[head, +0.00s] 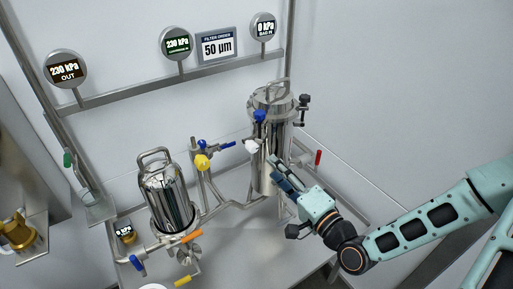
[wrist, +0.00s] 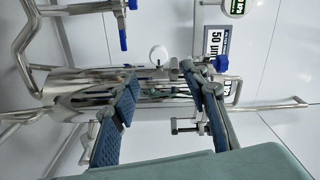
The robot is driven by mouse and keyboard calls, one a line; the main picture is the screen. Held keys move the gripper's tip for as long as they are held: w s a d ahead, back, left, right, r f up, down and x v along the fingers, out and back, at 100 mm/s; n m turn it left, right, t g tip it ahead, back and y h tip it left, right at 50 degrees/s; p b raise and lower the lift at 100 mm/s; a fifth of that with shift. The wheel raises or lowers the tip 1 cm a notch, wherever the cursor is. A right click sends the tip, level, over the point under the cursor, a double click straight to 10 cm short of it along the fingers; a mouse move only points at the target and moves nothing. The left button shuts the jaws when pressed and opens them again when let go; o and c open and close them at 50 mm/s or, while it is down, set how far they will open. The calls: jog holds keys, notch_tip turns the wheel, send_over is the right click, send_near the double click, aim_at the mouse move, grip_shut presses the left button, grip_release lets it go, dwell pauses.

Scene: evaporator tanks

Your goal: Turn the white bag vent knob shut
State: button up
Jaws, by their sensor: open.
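The white bag vent knob (head: 252,146) is on the left side of the tall steel bag housing (head: 268,172) in the head view. It shows as a white disc in the wrist view (wrist: 158,54), above the gap between my fingers. My gripper (head: 276,172) is open and empty, in front of the housing and a little below and to the right of the knob. In the wrist view my gripper's blue-padded fingers (wrist: 160,78) are spread apart, with the housing behind them. I see no contact with the knob.
A blue knob (head: 259,116) sits above the white one. A blue lever (head: 218,145) and a yellow knob (head: 202,162) are on pipes to the left. A shorter steel housing (head: 166,196) stands further left. A red handle (head: 318,157) is at right. The BAG IN gauge (head: 264,27) reads 0 kPa.

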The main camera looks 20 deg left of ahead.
aim_at(254, 150)
jog(key=b+x, duration=1)
jog(key=b, duration=0.1)
jog(key=shift+w+a+f+b, duration=0.1)
jog(key=shift+a+f+b, duration=0.05)
jog(key=shift+a+b, duration=0.15)
dwell(0.3)
grip_shut()
